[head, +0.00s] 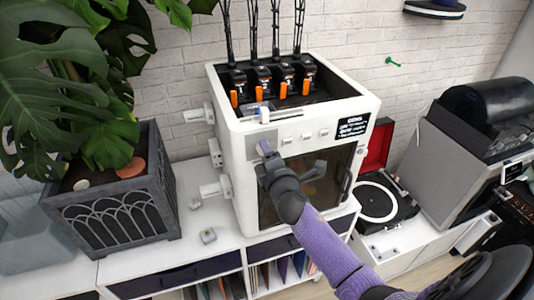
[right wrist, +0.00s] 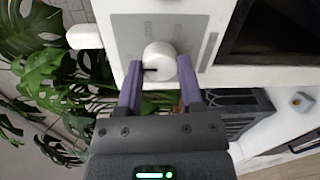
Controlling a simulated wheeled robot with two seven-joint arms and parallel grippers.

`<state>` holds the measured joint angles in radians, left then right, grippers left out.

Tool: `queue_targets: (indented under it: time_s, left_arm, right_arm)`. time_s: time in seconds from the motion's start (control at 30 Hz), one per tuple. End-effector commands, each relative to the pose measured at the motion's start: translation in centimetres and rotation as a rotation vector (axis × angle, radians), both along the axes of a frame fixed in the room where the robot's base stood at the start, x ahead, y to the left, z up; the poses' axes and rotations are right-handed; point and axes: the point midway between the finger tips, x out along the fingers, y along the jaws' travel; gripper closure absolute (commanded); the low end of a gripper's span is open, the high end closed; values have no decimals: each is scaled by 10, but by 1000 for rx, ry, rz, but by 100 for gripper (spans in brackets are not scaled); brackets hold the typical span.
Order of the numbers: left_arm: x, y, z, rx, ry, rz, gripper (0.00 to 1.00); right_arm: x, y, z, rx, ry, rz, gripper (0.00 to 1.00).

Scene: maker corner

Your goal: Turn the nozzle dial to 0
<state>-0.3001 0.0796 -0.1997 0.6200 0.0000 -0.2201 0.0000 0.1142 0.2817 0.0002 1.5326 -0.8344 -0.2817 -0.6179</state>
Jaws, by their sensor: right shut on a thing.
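The nozzle dial (right wrist: 160,60) is a round white knob on a grey panel on the front of a white printer-like machine (head: 240,185). In the right wrist view a short dark mark on the knob lies toward its left side. Faint lettering on the panel around it is too blurred to read. My right gripper (right wrist: 159,84) is shut on the dial, with one purple finger on each side of it. In the head view my right gripper (head: 263,149) reaches the upper left of the machine's front and mostly hides the dial. My left gripper is not in view.
A plant in a dark grey planter (head: 115,205) stands left of the machine. A turntable (head: 385,205) and a grey speaker-like box (head: 450,160) stand to the right. A small pale block (head: 208,236) lies on the white cabinet top. The machine has a dark glass door (head: 325,185).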

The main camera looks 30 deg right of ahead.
Motion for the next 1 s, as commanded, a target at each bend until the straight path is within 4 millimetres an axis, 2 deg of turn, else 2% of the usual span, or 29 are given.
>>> queue_targets:
  time_s: [0.67, 0.7, 0.83, 1.0]
  left_arm:
    - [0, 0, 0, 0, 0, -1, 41]
    - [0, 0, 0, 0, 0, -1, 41]
    - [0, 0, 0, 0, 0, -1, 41]
    - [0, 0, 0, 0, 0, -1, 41]
  right_arm:
    - [0, 0, -1, -53, 14, 0, 100]
    - [0, 0, -1, -52, 14, 0, 46]
    - [0, 0, 0, -52, 14, 0, 19]
    - [0, 0, 0, -51, 13, 0, 17]
